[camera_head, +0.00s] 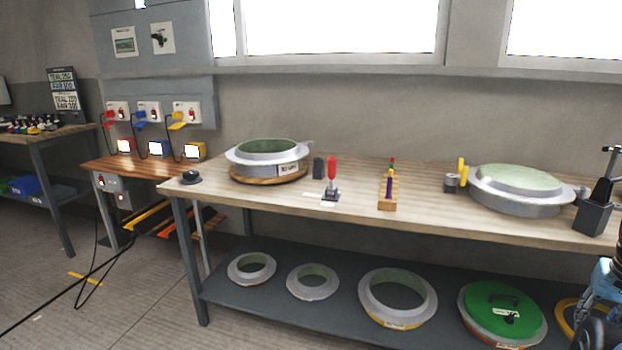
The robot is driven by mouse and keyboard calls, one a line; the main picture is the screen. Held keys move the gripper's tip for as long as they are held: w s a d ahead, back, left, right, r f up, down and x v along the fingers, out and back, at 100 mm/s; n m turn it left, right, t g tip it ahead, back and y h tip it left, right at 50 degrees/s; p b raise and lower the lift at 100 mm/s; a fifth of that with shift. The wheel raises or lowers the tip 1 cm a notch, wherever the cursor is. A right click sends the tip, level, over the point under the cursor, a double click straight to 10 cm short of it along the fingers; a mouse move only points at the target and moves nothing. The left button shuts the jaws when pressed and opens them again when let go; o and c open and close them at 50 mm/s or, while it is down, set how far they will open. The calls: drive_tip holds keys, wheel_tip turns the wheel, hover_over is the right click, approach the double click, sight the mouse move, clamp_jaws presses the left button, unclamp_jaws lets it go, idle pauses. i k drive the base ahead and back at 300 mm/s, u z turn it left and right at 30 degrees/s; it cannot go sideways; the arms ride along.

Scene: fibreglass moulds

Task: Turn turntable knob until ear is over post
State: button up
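A round grey mould (240,158) with a green inside sits on a wooden turntable (262,180) at the left part of the bench. A small pale ear (310,144) seems to stick out at the mould's right back rim. A short dark post (318,167) stands just right of the mould; the ear does not clearly sit over it. A low black knob (187,177) is at the bench's left end. A red-handled clamp (331,182) stands in front of the post. My gripper (592,300) is at the lower right edge, far from the knob, partly cut off; its fingers are unclear.
The bench (350,205) also bears a wooden rack (387,203) and a second round mould (515,200). A dark stand (593,215) is at the right. Ring moulds and a green-lidded one (500,310) lie on the lower shelf. Floor at left is open, with cables.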

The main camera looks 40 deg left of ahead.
sight(190, 175)
drive_tip(key=u, duration=1.8)
